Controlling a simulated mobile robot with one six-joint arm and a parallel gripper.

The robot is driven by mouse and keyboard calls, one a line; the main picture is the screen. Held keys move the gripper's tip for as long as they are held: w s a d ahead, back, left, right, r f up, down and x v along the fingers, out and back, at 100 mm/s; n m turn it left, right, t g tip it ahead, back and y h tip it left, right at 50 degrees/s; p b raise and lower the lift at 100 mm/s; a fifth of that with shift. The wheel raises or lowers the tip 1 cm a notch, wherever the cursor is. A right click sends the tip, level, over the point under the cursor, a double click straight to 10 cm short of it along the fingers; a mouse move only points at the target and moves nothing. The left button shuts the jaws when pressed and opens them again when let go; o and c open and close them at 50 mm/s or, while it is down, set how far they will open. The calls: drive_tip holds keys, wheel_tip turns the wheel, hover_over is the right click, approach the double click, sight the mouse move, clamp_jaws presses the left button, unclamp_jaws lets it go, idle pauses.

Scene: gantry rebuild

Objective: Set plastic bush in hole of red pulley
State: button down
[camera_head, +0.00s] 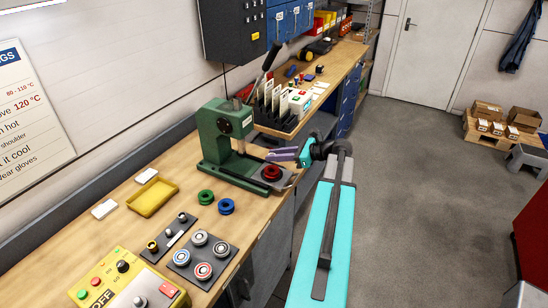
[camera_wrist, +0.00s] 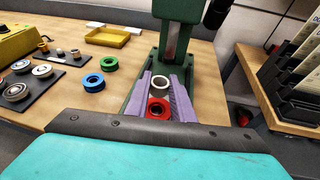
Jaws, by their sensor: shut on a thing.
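The red pulley (camera_head: 271,179) lies flat on the base plate of the green press (camera_head: 228,128), its dark hole facing up. It also shows in the wrist view (camera_wrist: 152,112), between my two purple fingers. A pale grey plastic bush (camera_wrist: 160,92) is gripped near the fingertips. My gripper (camera_head: 280,155) is shut on the bush, and the wrist view shows the fingers (camera_wrist: 160,78) on both sides of it. In the wrist view the bush appears just beyond the pulley. Its height over the pulley cannot be told. The bush cannot be made out in the head view.
A green ring (camera_head: 206,196) and a blue ring (camera_head: 227,206) lie on the bench, left of the press. A yellow tray (camera_head: 153,197), a dark mat of round parts (camera_head: 184,257) and a yellow control box (camera_head: 125,285) stand farther left. A black rack (camera_wrist: 280,95) stands right of the press.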

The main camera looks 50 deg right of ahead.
sight(276, 171)
drive_tip(key=shift+f+b, duration=1.6)
drive_tip(key=shift+f, duration=0.45)
drive_tip(key=shift+f, duration=0.75)
idle(0.4)
drive_tip(key=c, duration=1.5)
unclamp_jaws()
drive_tip(key=shift+s, duration=0.1)
drive_tip(key=shift+o, duration=0.2)
drive_tip(key=shift+d, duration=0.1)
drive_tip(key=shift+s+d+r+b, duration=0.15)
drive_tip(key=shift+s+d+b, duration=0.2)
drive_tip(key=shift+s, duration=0.15)
drive_tip(key=b+v, duration=0.3)
drive_tip(key=v, duration=0.9)
drive_tip(key=shift+s+r, duration=0.2)
drive_tip(key=shift+s, duration=0.05)
drive_tip(key=shift+a, duration=0.1)
